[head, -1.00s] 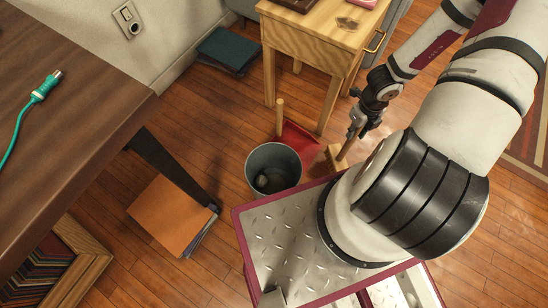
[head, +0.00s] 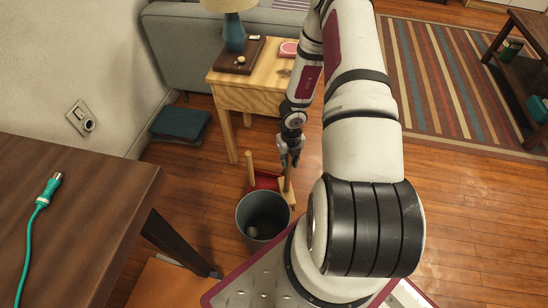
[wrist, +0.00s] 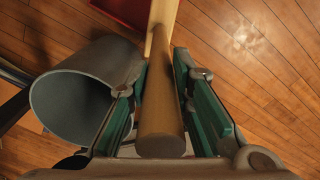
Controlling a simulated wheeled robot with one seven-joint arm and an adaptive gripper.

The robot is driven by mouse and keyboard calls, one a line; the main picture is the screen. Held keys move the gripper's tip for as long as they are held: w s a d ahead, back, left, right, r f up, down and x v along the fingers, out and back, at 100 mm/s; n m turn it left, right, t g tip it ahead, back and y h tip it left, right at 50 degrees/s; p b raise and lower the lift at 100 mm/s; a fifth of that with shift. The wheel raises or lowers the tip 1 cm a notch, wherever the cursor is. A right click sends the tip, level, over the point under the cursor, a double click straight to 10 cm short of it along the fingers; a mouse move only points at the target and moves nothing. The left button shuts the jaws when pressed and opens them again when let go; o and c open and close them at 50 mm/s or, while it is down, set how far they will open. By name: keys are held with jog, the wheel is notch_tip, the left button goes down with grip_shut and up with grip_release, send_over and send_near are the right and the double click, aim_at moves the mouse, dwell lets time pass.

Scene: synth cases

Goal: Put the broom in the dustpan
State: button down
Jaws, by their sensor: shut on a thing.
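My gripper (head: 289,155) is shut on the upright wooden handle of the broom (head: 288,180). In the wrist view, the broom handle (wrist: 161,105) runs between the green-padded fingers (wrist: 162,65). The broom's pale wooden head (head: 287,194) is low, at the right edge of the red dustpan (head: 266,180). I cannot tell whether it touches the floor or the pan. The dustpan lies on the floor behind the bin, with its wooden handle (head: 250,168) standing up. In the wrist view, only a red corner of the dustpan (wrist: 125,9) shows at the top.
A grey bin (head: 241,222) stands just in front of the dustpan; it is close left of my fingers in the wrist view (wrist: 48,105). A wooden side table (head: 262,99) with a lamp stands behind. A dark table (head: 100,205) is at left. Floor at right is clear.

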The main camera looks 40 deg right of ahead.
jog(key=w+a+f+b, duration=0.1)
jog(key=w+f+b, duration=0.1)
jog(key=w+f, duration=0.2)
jog(key=shift+w, duration=1.3)
jog(key=shift+a+f, duration=0.1)
jog(key=shift+f, duration=0.1)
jog(key=c, duration=1.4)
grip_release()
